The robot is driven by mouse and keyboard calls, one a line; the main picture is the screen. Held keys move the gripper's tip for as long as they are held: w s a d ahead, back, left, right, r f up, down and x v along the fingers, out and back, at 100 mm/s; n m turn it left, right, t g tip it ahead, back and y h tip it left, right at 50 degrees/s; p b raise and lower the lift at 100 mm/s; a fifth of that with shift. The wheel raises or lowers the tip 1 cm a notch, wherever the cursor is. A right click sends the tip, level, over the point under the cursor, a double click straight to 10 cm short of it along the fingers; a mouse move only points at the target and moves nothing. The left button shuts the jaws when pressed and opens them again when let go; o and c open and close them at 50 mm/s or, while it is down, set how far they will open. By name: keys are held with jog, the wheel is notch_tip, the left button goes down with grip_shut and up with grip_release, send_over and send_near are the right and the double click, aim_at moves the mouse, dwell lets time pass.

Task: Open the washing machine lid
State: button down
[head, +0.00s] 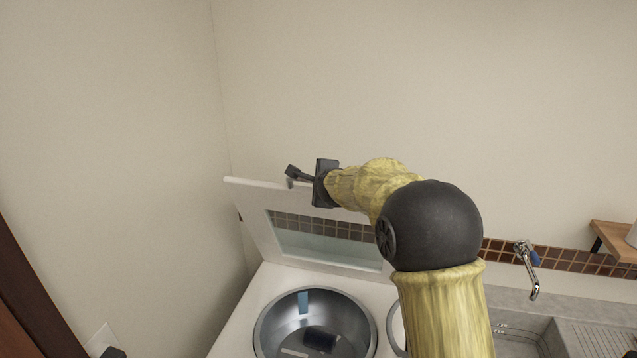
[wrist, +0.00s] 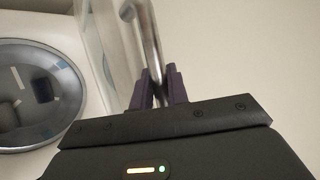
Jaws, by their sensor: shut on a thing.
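The washing machine lid (head: 252,212), a white panel with a glass window, stands raised and steeply tilted at the back of the white washing machine (head: 243,312). The round metal drum (head: 315,312) below is uncovered; it also shows in the wrist view (wrist: 40,90). My gripper (head: 292,178) is at the lid's top edge, left of its middle. In the wrist view the dark fingers (wrist: 158,88) are shut around a thin shiny bar, which looks like the lid's handle (wrist: 150,35). The lid's right part is hidden behind my arm.
A grey sink (head: 525,335) with a chrome tap (head: 530,270) lies to the right. A wooden shelf (head: 612,238) juts out at the far right. Walls stand close behind and to the left of the machine. The space above the lid is clear.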

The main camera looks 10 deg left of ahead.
jog(key=shift+w+r, duration=0.15)
jog(key=c, duration=1.6)
grip_release()
jog(key=shift+c, duration=0.2)
jog(key=shift+s+d+r+b, duration=0.2)
jog(key=shift+s+b, duration=0.15)
jog(key=shift+s, duration=0.25)
jog(key=v, duration=1.6)
jog(key=shift+p, duration=0.3)
